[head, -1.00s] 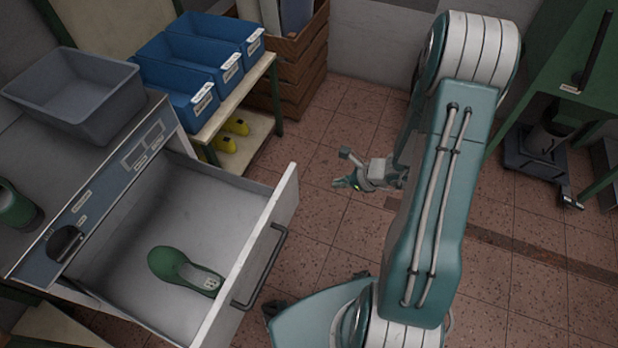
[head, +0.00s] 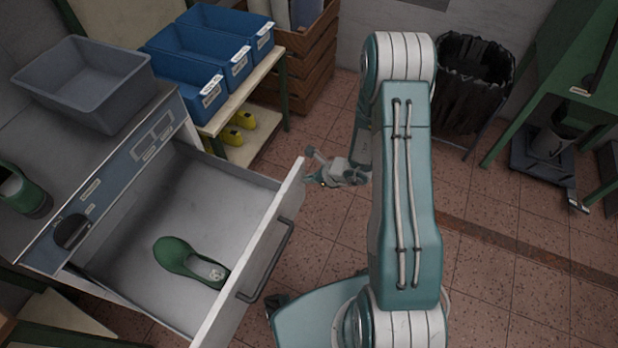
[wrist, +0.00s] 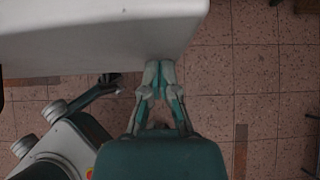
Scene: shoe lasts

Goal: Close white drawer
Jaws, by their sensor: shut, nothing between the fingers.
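The white drawer (head: 225,222) stands pulled out of the cabinet at left in the head view. Its front panel (head: 285,215) has a dark bar handle (head: 265,262) on the outside. A green shoe last (head: 178,256) lies inside on the drawer floor. My gripper (head: 310,180) is shut and empty, near the far right end of the front panel. In the wrist view the fingertips (wrist: 160,66) are at the lower edge of the pale panel (wrist: 100,30); I cannot tell whether they touch it.
A grey bin (head: 85,85) and another green last (head: 18,190) are on the cabinet top. Several blue bins (head: 190,72) stand on a shelf behind the drawer. A black waste bin (head: 468,85) stands at the back.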

